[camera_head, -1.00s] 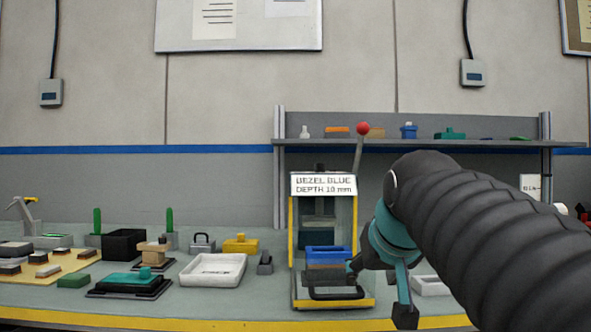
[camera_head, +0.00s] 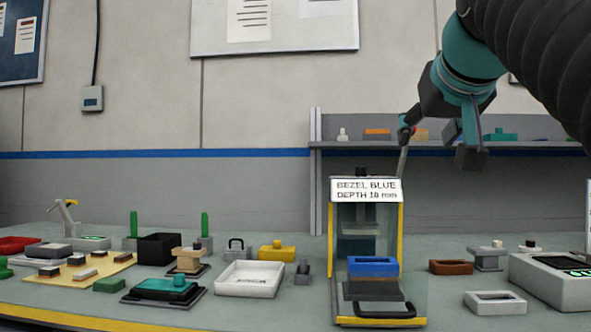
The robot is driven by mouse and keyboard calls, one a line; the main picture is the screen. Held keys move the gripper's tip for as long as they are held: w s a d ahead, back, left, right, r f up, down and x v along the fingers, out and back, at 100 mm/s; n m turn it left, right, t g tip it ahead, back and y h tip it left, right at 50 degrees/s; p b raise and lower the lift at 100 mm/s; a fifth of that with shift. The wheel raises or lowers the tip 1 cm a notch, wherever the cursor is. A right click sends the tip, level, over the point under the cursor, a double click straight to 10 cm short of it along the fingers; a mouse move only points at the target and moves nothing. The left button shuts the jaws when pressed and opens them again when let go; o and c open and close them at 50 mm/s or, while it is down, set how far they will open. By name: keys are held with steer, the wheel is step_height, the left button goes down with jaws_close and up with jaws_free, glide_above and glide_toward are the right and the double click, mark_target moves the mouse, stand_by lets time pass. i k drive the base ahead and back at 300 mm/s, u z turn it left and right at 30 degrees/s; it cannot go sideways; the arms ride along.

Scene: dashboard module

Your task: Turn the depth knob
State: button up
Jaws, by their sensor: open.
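The press (camera_head: 396,240) with yellow edges stands on the bench right of centre. Its sign (camera_head: 366,190) reads "BEZEL BLUE DEPTH 10 mm". A small dark knob (camera_head: 361,172) shows on top, just above the sign; I cannot tell for sure that it is the depth knob. A blue bezel (camera_head: 372,266) sits inside the press, above a black handle (camera_head: 384,311). The press lever (camera_head: 403,160) rises at the right, its red ball almost wholly hidden by a finger. My gripper (camera_head: 438,138) is open, above and right of the knob, with one finger at the lever top.
A shelf (camera_head: 470,147) with small parts runs behind my gripper. A white tray (camera_head: 250,280) and a black bin (camera_head: 158,249) stand left of the press. A brown frame (camera_head: 451,267), a pale frame (camera_head: 496,303) and a grey device with display (camera_head: 555,281) stand to the right.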

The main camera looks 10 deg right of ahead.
mark_target(361, 172)
steer(key=i, duration=0.85)
